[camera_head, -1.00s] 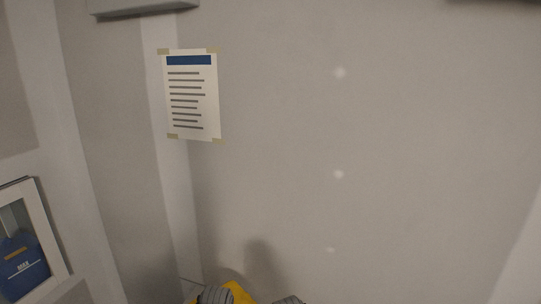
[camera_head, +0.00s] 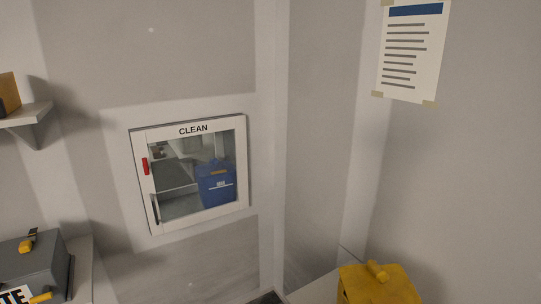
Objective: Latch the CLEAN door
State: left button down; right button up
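The CLEAN door (camera_head: 193,130) is a white-framed glass panel in the left wall, labelled CLEAN on its top rail. It looks closed in its frame, but I cannot tell whether it sits fully flush. A small red handle (camera_head: 145,166) stands roughly upright on the left side of its frame; whether it is latched I cannot tell. Neither of my grippers is in view.
A grey case (camera_head: 32,263) with yellow latches sits on a surface at lower left. A shelf (camera_head: 25,115) juts out above it. A yellow object (camera_head: 375,284) stands at the bottom right. A notice (camera_head: 411,50) is taped to the right wall. The space before the door looks clear.

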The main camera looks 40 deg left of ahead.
aim_at(144, 165)
jog(key=u, duration=2.25)
